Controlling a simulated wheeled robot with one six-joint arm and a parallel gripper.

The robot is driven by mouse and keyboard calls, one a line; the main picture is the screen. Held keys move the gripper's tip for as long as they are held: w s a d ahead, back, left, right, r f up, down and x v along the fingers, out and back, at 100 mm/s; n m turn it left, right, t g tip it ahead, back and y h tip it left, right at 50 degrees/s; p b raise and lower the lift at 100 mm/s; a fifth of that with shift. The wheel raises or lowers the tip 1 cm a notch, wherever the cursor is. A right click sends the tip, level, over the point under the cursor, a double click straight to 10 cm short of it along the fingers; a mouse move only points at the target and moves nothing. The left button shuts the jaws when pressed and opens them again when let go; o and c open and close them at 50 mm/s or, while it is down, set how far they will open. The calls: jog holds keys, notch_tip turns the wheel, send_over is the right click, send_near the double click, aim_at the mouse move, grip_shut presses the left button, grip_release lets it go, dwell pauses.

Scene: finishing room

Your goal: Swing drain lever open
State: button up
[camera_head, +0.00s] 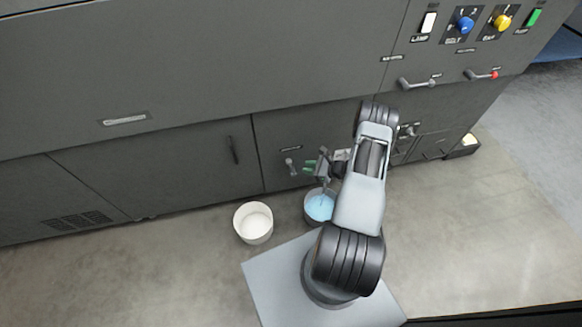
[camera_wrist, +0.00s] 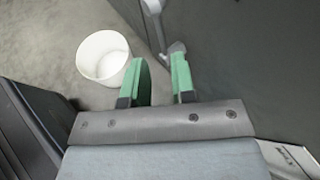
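The drain lever (camera_head: 291,167) is a small grey handle low on the dark machine front, under a small label. My gripper (camera_head: 311,167) has green fingertips and is just right of the lever in the head view. In the wrist view the lever (camera_wrist: 155,22) shows beyond the fingertips, its knob end close to the right finger's tip. My gripper (camera_wrist: 161,78) is open there, with an empty gap between the two green fingers. I cannot tell whether the right finger touches the lever.
A white bucket (camera_head: 253,223) stands on the floor left of the gripper; it also shows in the wrist view (camera_wrist: 103,58). A bucket with blue contents (camera_head: 319,206) stands below the gripper. Two handles (camera_head: 417,83) (camera_head: 481,75) are higher on the machine. Floor at left is clear.

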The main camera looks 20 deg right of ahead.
aim_at(291, 166)
jog(key=b+x, duration=0.1)
jog(key=x, duration=0.7)
jog(key=shift+w+a+f+b, duration=0.15)
jog(key=shift+w+a+b, duration=0.1)
jog(key=shift+a+b, duration=0.1)
grip_shut()
